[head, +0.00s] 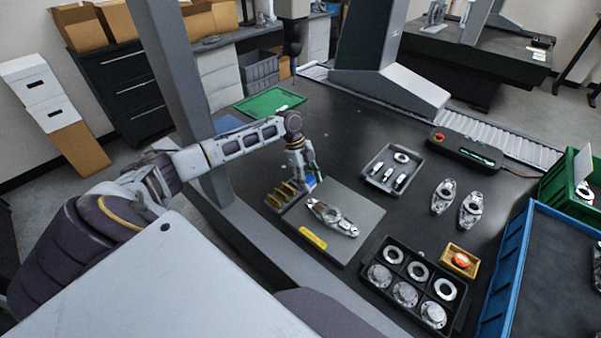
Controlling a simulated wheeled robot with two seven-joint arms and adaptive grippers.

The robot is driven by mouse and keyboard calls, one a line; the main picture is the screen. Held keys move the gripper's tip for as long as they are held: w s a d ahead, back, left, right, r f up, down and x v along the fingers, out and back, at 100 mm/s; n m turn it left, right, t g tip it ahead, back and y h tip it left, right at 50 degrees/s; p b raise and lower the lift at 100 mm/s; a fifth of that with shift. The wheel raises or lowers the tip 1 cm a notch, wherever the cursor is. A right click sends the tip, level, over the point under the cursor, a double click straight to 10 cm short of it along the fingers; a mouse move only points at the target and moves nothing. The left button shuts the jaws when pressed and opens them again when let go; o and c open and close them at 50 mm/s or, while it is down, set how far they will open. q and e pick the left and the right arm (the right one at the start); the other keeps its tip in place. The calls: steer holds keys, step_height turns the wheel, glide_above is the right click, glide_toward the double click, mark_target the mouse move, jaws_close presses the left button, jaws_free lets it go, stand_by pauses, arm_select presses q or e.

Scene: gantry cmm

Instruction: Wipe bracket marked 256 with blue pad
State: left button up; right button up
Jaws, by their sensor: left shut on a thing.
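My left gripper (306,178) points down over the back left corner of a grey plate (362,212). It is shut on a small blue pad (311,181), mostly hidden by the fingers. A silver metal bracket (334,219) with a central ring lies flat on the plate, in front of and to the right of the gripper, apart from the pad. Two similar brackets (443,196) and (471,209) lie on the dark table to the right. No number is legible on any bracket. My right gripper is out of view.
A yellow-slotted holder (282,195) stands just left of the gripper. A yellow strip (312,238) is on the plate. A grey tray (377,163), a black compartment tray (376,299) and a blue bin (501,281) surround the plate. A grey post (178,85) rises beside my left arm.

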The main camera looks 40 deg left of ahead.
arm_select(q)
steer(key=shift+s+d+r, duration=0.15)
steer(key=shift+d+r, duration=0.05)
steer(key=shift+d, duration=0.25)
steer(key=shift+d+r, duration=0.2)
steer(key=shift+d, duration=0.3)
steer(key=shift+d+r, duration=0.15)
steer(key=shift+d, duration=0.3)
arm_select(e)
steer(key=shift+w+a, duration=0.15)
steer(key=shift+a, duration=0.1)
arm_select(q)
steer(key=shift+f, duration=0.15)
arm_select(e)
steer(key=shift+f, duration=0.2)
